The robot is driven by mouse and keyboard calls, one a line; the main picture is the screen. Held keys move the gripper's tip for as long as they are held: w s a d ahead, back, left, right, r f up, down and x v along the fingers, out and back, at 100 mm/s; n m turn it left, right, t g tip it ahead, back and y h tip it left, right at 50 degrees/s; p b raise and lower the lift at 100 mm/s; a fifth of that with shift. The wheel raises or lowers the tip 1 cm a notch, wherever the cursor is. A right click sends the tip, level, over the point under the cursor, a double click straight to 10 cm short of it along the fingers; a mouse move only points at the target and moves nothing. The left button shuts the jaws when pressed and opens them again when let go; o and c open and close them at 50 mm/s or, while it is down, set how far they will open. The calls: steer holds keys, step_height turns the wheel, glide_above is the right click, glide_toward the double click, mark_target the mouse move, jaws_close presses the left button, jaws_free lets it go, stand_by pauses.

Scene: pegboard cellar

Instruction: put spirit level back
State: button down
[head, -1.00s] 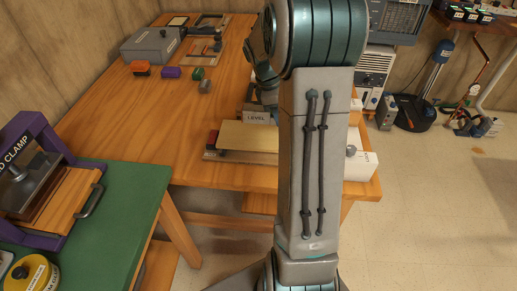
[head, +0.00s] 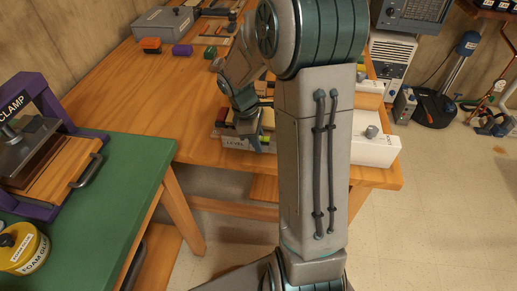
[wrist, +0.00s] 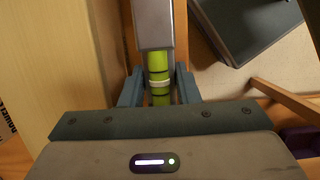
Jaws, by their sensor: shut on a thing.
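In the wrist view, my gripper (wrist: 158,90) is shut on a lime-green, round, banded part. A grey bar (wrist: 155,22) runs on from it to the top of the picture. This looks like the spirit level. In the head view, my gripper (head: 256,132) is low over the front edge of the wooden table (head: 200,150). A small green bit of the held thing shows at it. My arm hides much of the table's middle.
A pale wooden block (wrist: 45,60) lies left of the gripper in the wrist view. A white box (head: 375,150) stands at the table's right front corner. A green bench (head: 110,210) with a purple clamp (head: 35,130) is at left.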

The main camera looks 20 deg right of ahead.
steer(key=shift+f+b, duration=0.3)
steer(key=shift+f, duration=1.35)
steer(key=shift+f, duration=0.2)
steer(key=c, duration=1.1)
jaws_free()
steer(key=shift+r, duration=0.15)
